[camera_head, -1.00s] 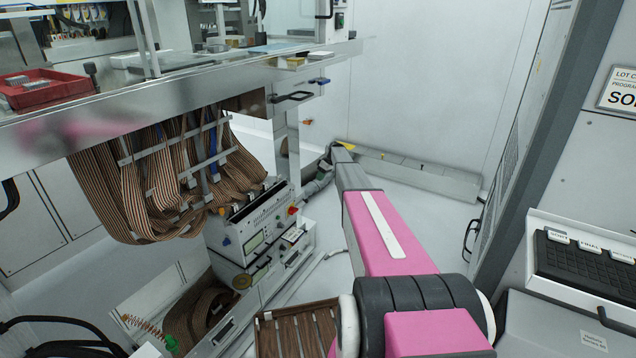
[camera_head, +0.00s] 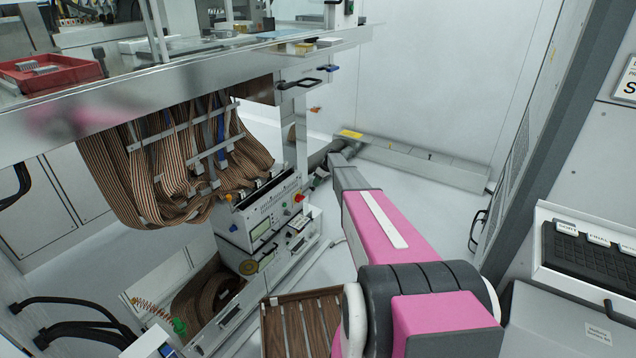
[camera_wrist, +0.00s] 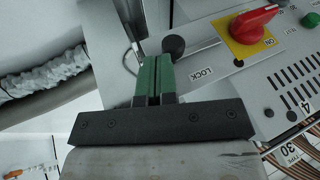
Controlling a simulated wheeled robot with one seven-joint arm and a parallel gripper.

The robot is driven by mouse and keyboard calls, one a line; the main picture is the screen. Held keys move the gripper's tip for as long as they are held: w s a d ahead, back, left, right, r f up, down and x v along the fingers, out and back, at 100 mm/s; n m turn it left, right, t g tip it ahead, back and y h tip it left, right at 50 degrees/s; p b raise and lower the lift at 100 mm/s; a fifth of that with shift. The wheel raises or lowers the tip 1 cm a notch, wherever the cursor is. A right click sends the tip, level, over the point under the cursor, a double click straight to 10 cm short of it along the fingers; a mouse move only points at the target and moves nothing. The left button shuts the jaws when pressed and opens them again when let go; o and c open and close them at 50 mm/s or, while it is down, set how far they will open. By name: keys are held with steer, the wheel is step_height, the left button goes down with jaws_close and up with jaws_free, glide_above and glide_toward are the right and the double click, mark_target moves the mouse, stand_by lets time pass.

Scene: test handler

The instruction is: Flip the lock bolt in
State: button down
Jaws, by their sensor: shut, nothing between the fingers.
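The lock bolt shows in the wrist view as a black round knob (camera_wrist: 173,46) at the end of a thin rod, beside the printed word LOCK on a grey panel. My gripper (camera_wrist: 154,66) has green fingers, which are shut together and empty. Their tips lie just left of and below the knob in the picture; I cannot tell whether they touch it. In the head view my pink and grey arm reaches to the right side of the instrument box (camera_head: 262,222) that bears the panel. The fingertips are hard to make out there.
A red rotary switch (camera_wrist: 253,20) on a yellow plate marked ON sits right of the bolt. Brown ribbon cables (camera_head: 165,180) hang above the box. A grey corrugated hose (camera_wrist: 45,75) runs left of the fingers. Open floor lies right of the box.

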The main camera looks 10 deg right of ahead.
mark_target(314, 188)
steer(key=shift+s+a, duration=1.15)
steer(key=shift+w+d, duration=0.1)
steer(key=shift+w+d+r, duration=0.1)
steer(key=shift+w+r, duration=0.05)
steer(key=shift+w, duration=0.05)
steer(key=w+d+v, duration=0.1)
steer(key=w+v, duration=0.1)
steer(key=v, duration=1)
steer(key=shift+d, duration=0.15)
